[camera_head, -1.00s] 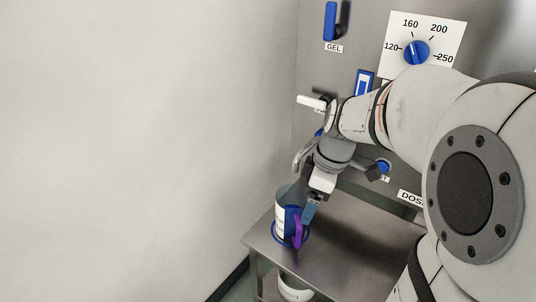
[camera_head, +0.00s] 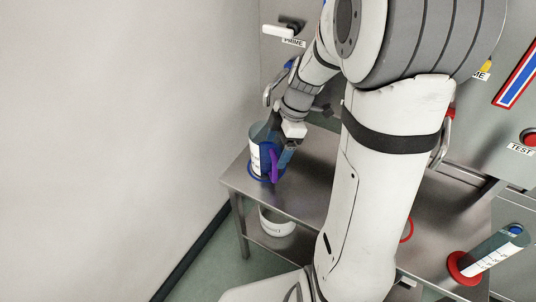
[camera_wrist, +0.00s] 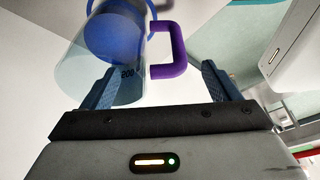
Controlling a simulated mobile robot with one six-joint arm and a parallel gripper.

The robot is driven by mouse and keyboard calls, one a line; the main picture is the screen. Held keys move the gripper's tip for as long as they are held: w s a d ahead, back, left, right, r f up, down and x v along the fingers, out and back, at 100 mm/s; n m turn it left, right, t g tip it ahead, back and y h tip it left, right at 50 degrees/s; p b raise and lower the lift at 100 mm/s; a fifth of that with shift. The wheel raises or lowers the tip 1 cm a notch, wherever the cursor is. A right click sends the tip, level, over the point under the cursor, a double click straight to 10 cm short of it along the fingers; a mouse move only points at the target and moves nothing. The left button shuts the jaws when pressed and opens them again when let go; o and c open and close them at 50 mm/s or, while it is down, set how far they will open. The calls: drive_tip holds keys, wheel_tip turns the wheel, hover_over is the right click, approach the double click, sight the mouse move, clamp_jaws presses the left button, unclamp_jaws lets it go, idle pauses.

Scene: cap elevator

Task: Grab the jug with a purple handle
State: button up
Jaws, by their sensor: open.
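The jug (camera_head: 256,158) is clear, with a white label, a blue base and a purple handle (camera_head: 273,164). It stands upright on the metal table at its far left end. My gripper (camera_head: 285,156) is right beside the handle, at the jug's right side. In the wrist view the jug (camera_wrist: 118,62) is at the upper left, and its purple handle (camera_wrist: 180,50) reaches between the fingertips of my open gripper (camera_wrist: 160,74). The left finger overlaps the jug's clear wall in the picture; I cannot tell whether they touch.
The metal table (camera_head: 310,185) holds a clear cylinder with a red base (camera_head: 462,268) at the right. A white container (camera_head: 277,222) sits on the lower shelf. A pale wall (camera_head: 120,120) is close on the left. A panel with handles (camera_head: 277,32) stands behind.

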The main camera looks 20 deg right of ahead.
sight(269, 156)
drive_tip(key=x, duration=0.5)
drive_tip(key=shift+s+a+r, duration=0.1)
drive_tip(key=shift+a, duration=0.05)
drive_tip(key=shift+c, duration=0.4)
drive_tip(key=c, duration=1.5)
drive_tip(key=shift+c, duration=0.2)
drive_tip(key=shift+r, duration=0.1)
